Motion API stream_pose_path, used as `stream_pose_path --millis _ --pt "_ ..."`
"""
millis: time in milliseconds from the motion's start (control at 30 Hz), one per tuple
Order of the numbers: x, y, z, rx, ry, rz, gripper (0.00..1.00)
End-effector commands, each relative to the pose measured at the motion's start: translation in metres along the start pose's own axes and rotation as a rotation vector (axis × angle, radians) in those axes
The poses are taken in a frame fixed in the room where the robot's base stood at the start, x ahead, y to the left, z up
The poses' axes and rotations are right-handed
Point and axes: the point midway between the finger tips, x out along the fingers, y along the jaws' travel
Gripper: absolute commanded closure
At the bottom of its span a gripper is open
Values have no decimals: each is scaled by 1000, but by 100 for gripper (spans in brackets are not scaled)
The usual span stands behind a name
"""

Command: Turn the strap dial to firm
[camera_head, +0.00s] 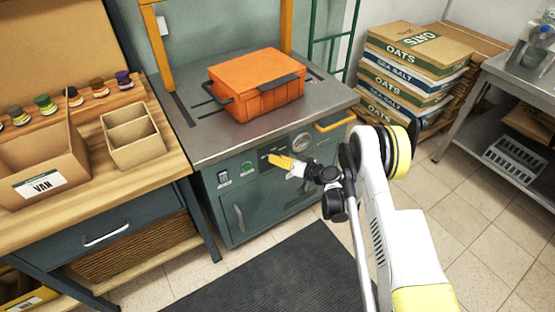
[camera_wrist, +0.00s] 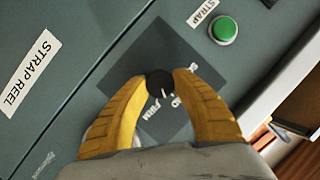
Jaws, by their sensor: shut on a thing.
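The strap dial (camera_wrist: 159,84) is a small round black knob with a white pointer mark, on a dark square plate on the green machine front. In the wrist view my gripper (camera_wrist: 160,82) has its two yellow fingers closed on the knob from both sides. Lettering on the plate beside the knob is partly hidden; one word near the left finger looks like FIRM. I cannot tell for sure which word the pointer meets. In the head view my gripper (camera_head: 279,160) touches the front panel, and the dial is hidden behind it.
A green button (camera_wrist: 224,30) marked STRAP is near the dial. A STRAP REEL label (camera_wrist: 33,72) is on the panel. The strapping machine (camera_head: 215,145) carries an orange case (camera_head: 255,85) on top. A gauge (camera_head: 301,142) and yellow handle (camera_head: 335,121) sit to the right.

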Motion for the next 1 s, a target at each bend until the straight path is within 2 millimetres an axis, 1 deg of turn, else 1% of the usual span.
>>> stream_pose_path --millis 200,400,900,933,1000 --pt "1 -1 0 108 5 -46 98" --pt "1 -1 -1 164 8 -68 98" --pt "1 -2 -1 182 8 -77 98" --pt "1 -2 -1 182 8 -77 62" --pt "1 -2 -1 181 8 -77 44"
